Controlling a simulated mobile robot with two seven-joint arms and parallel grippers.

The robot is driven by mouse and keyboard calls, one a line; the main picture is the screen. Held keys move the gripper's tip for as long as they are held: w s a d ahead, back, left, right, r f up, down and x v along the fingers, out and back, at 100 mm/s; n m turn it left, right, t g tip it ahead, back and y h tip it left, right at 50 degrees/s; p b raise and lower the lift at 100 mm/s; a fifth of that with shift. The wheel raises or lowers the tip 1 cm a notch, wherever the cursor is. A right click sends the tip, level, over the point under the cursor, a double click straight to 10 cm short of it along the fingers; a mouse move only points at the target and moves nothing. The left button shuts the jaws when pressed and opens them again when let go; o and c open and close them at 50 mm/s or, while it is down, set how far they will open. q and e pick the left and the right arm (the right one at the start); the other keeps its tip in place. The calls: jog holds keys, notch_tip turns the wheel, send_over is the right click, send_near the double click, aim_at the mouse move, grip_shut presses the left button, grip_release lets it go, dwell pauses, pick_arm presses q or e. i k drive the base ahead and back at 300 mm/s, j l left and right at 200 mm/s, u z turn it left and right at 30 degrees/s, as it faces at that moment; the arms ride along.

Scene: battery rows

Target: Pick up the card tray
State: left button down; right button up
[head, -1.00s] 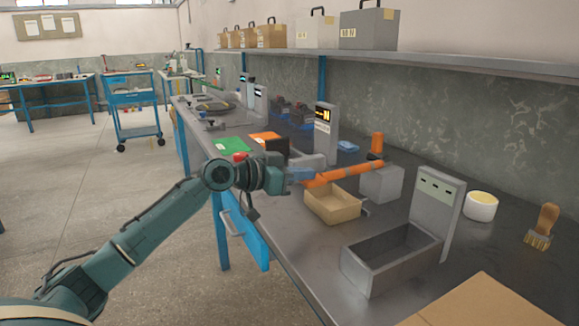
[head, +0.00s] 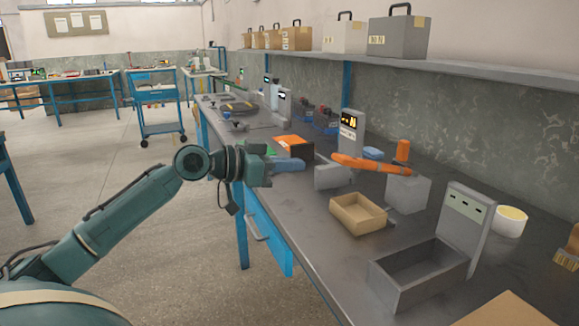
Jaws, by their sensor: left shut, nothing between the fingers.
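The card tray (head: 358,222) is a shallow, open, tan box on the dark bench top, right of centre in the head view. It looks empty and sits flat. My left gripper (head: 301,164) is shut and empty, over the near side of the bench. It is to the left of the card tray and farther back, clearly apart from it. My left gripper partly hides a green item behind it. My right gripper is out of view.
An orange jointed device on a grey block (head: 408,194) stands just behind the tray. A grey open bin (head: 425,275) with an upright panel is in front to the right. A black-and-orange box (head: 293,147) lies beyond my gripper. Bare bench lies left of the tray.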

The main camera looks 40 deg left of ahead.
aim_at(358, 214)
jog(key=k+j, duration=1.15)
jog(key=k, duration=0.15)
